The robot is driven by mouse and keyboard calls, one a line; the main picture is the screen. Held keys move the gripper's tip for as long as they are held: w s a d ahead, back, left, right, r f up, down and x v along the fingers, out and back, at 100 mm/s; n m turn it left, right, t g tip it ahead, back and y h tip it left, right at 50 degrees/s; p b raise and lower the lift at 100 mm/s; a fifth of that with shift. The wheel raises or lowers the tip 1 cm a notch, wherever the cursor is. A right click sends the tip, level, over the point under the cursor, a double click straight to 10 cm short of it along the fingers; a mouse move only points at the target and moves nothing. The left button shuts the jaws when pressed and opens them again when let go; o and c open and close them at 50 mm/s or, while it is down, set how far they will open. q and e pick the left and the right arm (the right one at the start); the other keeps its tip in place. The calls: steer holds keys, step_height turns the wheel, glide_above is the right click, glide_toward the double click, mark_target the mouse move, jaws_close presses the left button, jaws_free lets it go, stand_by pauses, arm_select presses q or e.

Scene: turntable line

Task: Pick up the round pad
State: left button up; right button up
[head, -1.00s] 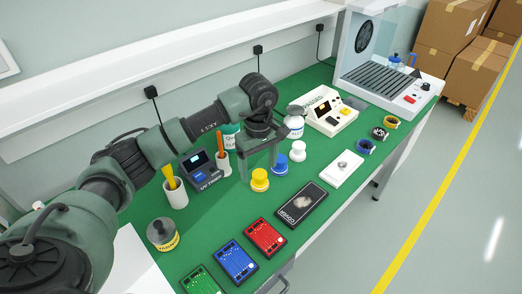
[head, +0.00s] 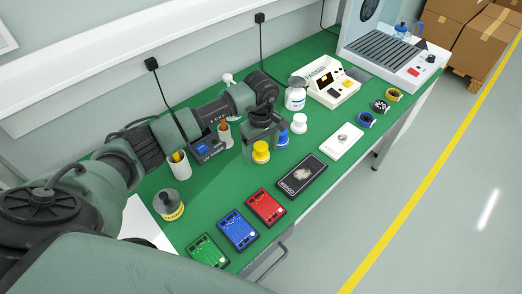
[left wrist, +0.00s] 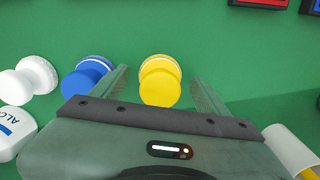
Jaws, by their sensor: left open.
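Three round knobbed pads stand in a row on the green bench: a yellow one (head: 261,154), a blue one (head: 282,138) and a white one (head: 299,123). My left gripper (head: 262,150) is open and points down over the yellow pad. In the left wrist view the yellow pad (left wrist: 160,82) lies between the two spread fingers, with a gap on each side. The blue pad (left wrist: 86,76) is just outside one finger, and the white pad (left wrist: 30,79) is farther left. My right gripper is not in view.
A white bottle (head: 295,96) stands behind the pads. A black plate (head: 302,174) and a white plate (head: 342,141) lie in front. Red (head: 266,207), blue (head: 238,229) and green (head: 207,251) boards lie nearer. Pen cups and a small meter (head: 207,147) stand behind the arm.

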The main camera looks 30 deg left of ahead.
mark_target(261, 145)
arm_select(q)
steer(key=c, duration=1.3)
steer(key=shift+c, duration=0.8)
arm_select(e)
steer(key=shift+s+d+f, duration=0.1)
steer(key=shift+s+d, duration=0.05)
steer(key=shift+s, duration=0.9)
arm_select(q)
steer(key=shift+r, duration=0.15)
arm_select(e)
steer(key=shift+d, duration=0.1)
arm_select(q)
steer(key=shift+r, duration=0.2)
step_height(261, 145, up, 19)
steer(key=b, duration=0.3)
steer(key=shift+r+b, duration=0.2)
steer(key=shift+b, duration=0.2)
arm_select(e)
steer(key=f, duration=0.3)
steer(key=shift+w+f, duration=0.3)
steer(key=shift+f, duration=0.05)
